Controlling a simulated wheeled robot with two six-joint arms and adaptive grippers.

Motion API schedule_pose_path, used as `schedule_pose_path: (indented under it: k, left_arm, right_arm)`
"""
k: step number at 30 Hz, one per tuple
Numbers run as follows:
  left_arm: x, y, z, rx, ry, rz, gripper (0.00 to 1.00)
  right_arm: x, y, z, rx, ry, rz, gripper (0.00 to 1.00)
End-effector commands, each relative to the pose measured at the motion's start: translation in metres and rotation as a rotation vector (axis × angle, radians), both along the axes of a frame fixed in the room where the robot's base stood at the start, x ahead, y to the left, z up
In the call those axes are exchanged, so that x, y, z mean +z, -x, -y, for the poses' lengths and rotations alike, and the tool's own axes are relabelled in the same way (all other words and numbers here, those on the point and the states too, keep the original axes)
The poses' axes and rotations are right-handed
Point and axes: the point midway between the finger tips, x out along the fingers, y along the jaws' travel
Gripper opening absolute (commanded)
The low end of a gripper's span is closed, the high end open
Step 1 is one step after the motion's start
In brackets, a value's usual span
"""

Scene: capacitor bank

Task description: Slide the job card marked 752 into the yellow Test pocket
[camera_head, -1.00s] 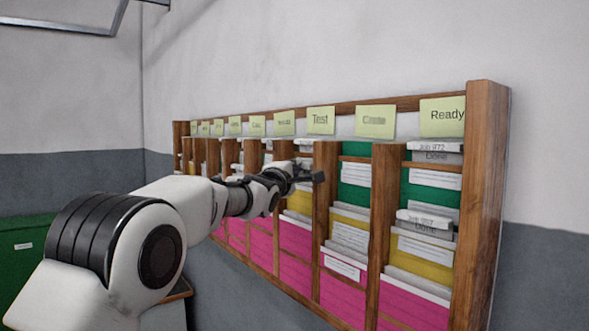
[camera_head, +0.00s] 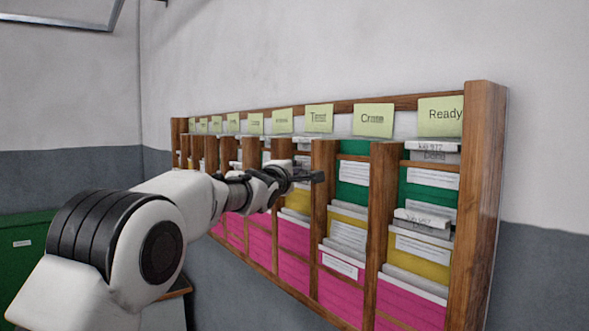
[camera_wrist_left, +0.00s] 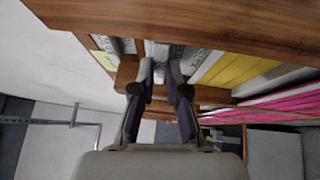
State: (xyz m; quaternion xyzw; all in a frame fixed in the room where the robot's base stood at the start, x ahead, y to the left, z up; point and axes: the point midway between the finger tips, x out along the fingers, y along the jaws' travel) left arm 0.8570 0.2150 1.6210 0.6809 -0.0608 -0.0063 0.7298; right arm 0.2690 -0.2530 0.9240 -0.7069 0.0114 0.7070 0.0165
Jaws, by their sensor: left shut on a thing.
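My left gripper (camera_head: 318,177) is at the front of the wooden rack, just below the Test label (camera_head: 319,118). In the left wrist view its two fingers (camera_wrist_left: 161,80) are closed on a thin pale card (camera_wrist_left: 160,72), seen nearly edge-on. Its number cannot be read. The yellow Test pocket (camera_head: 299,202) shows just below the gripper, between two wooden dividers. Its upper part is partly hidden by the gripper and a divider. I cannot tell whether the card touches the pocket. My right gripper is not in view.
The wooden rack (camera_head: 487,200) has green, yellow and pink pockets in columns, many holding papers. A divider (camera_head: 323,215) stands close to the gripper's right. A green cabinet (camera_head: 25,260) stands at the lower left. Bare wall lies above the rack.

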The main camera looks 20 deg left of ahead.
Motion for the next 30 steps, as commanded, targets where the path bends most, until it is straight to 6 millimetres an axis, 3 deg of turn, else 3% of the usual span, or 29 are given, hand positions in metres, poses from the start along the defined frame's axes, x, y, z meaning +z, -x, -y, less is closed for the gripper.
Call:
schedule_pose_path:
  k: [9, 17, 18, 20, 30]
  left_arm:
    - [-0.014, 0.000, 0.000, 0.000, -0.001, 0.000, 0.00]
    - [-0.014, 0.000, 0.000, 0.000, -0.001, 0.000, 0.00]
    - [-0.014, 0.000, 0.000, 0.000, -0.001, 0.000, 0.24]
    - [-0.014, 0.000, 0.000, 0.000, -0.001, 0.000, 0.43]
    - [-0.014, 0.002, 0.000, 0.000, 0.000, 0.000, 0.43]
  right_arm:
    - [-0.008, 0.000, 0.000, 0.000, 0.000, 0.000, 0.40]
    - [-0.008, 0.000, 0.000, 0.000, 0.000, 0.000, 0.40]
    - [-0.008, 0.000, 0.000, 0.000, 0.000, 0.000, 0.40]
    - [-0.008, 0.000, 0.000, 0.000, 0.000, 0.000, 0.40]
    - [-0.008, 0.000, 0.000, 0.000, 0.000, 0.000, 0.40]
